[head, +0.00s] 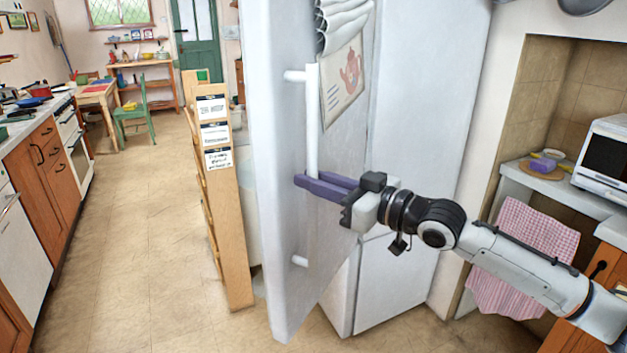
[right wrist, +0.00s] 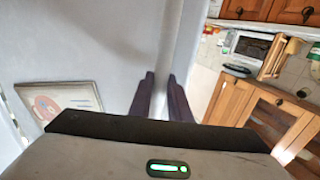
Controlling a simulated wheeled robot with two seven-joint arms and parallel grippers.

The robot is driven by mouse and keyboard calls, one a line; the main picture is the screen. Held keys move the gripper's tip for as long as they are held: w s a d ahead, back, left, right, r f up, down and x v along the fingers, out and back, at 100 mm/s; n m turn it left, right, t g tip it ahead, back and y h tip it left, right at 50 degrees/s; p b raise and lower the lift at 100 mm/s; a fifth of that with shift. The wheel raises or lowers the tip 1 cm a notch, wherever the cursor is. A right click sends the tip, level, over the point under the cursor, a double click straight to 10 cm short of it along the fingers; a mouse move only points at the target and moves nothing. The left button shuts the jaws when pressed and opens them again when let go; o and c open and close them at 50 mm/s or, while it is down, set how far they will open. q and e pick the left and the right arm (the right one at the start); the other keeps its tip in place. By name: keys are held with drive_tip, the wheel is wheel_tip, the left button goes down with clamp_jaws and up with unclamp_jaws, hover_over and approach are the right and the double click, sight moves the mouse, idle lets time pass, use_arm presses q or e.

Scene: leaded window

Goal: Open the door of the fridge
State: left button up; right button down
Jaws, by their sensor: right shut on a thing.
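The white fridge door (head: 268,150) stands at an angle, jutting forward from the white fridge body (head: 425,130). Its interior is not visible. A white upright bar handle (head: 312,110) is on the door's face, and it also shows as a pale bar in the right wrist view (right wrist: 165,62). My right gripper (head: 310,179), with purple fingers, is shut on the handle's lower part. In the right wrist view the fingers (right wrist: 162,92) lie on either side of the bar. My left gripper is not in view.
A wooden rack (head: 228,230) stands close left of the door. Open tiled floor (head: 140,240) lies left, beside a counter (head: 45,170). A microwave (head: 607,150) is at the right.

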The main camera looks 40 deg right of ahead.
drive_tip(key=shift+d+r, duration=0.2)
drive_tip(key=shift+r, duration=0.05)
drive_tip(key=c, duration=1.6)
unclamp_jaws()
drive_tip(key=shift+c, duration=0.2)
drive_tip(key=shift+f, duration=0.15)
drive_tip(key=v, duration=1)
drive_tip(key=shift+p, duration=0.3)
drive_tip(key=shift+s, duration=0.1)
